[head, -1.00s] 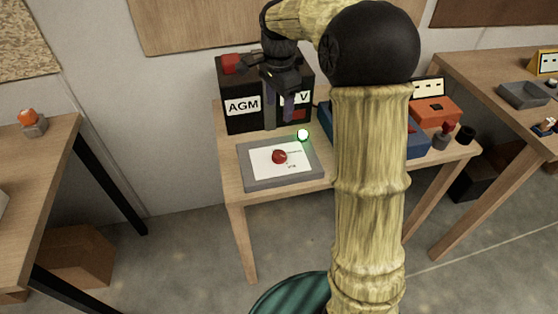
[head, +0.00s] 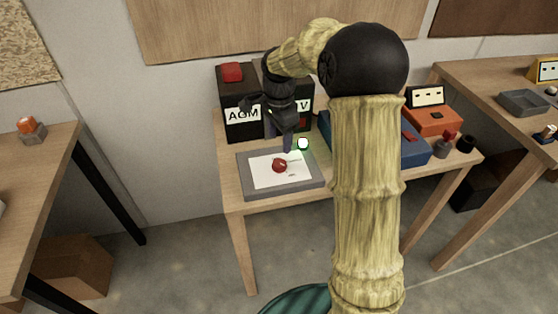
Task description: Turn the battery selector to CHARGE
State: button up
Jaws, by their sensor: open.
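The battery selector is a red knob (head: 279,166) on a white label plate (head: 262,178) with small lettering, set on a grey panel (head: 247,189) lying on the middle table. The lettering is too small to read. My gripper (head: 279,146) points down just above and behind the red knob, with its fingers apart and nothing between them. It looks apart from the knob, though the exact gap cannot be told. A glowing green-white lamp (head: 303,143) sits at the panel's back right corner.
A black AGM battery (head: 230,98) with a red terminal stands behind the panel. Side tables stand left (head: 40,180) and right (head: 505,118).

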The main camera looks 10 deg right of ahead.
aim_at(279, 163)
notch_tip(279, 163, down, 9)
jog(key=shift+f+b, duration=0.1)
jog(key=shift+b, duration=0.25)
jog(key=c, duration=1)
